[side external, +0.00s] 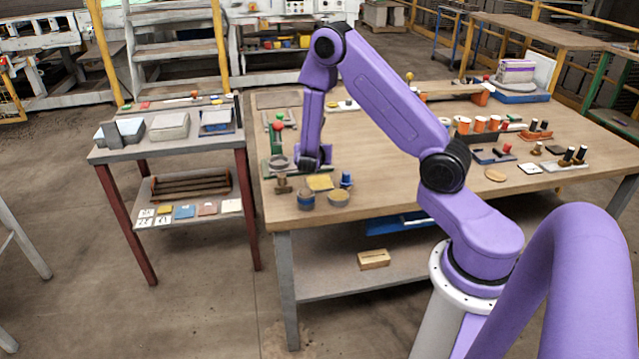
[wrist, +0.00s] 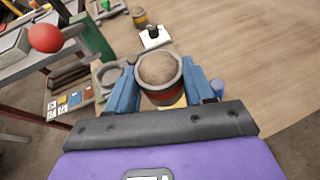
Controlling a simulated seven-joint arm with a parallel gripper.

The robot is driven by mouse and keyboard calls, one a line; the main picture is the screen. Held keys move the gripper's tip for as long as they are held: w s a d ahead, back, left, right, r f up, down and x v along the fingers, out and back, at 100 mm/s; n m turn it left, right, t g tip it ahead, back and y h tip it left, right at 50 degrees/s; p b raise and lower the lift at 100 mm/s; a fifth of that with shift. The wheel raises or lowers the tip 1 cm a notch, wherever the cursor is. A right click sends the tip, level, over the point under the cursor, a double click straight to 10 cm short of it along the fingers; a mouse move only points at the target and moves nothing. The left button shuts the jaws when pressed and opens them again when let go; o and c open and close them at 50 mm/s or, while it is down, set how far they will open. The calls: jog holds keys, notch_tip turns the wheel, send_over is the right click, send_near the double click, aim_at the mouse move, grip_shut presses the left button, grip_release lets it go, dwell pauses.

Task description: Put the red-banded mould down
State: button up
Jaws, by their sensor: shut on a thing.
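In the wrist view, the red-banded mould (wrist: 158,68) is a round grey cup with a red band and a brown, grainy top. My gripper (wrist: 160,84) is shut on it, with one blue finger on each side. A yellow patch shows just below the mould, partly hidden. In the side external view, my gripper (side external: 312,160) points down over the left end of the wooden table (side external: 390,150). I cannot make out the mould there, nor tell whether its base touches anything.
A red ball on a post (wrist: 45,37) stands to the left. The table's middle is largely clear.

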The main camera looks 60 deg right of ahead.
aim_at(320, 185)
jog(key=shift+w+d+f+n+t+y, duration=0.15)
jog(key=shift+d+f+n+t+y, duration=0.1)
jog(key=shift+d+n+t, duration=0.3)
jog(key=shift+w+d+f+n+t+y, duration=0.15)
jog(key=shift+d+f+n+t, duration=0.15)
jog(key=shift+d, duration=0.3)
jog(key=shift+d+f+n+t+y, duration=0.6)
jog(key=shift+n+t+y, duration=0.1)
jog(key=shift+n+t, duration=0.15)
jog(key=shift+w+f, duration=0.1)
jog(key=shift+f, duration=3.85)
jog(key=shift+f, duration=0.1)
jog(key=o, duration=1.4)
jog(key=shift+f, duration=0.1)
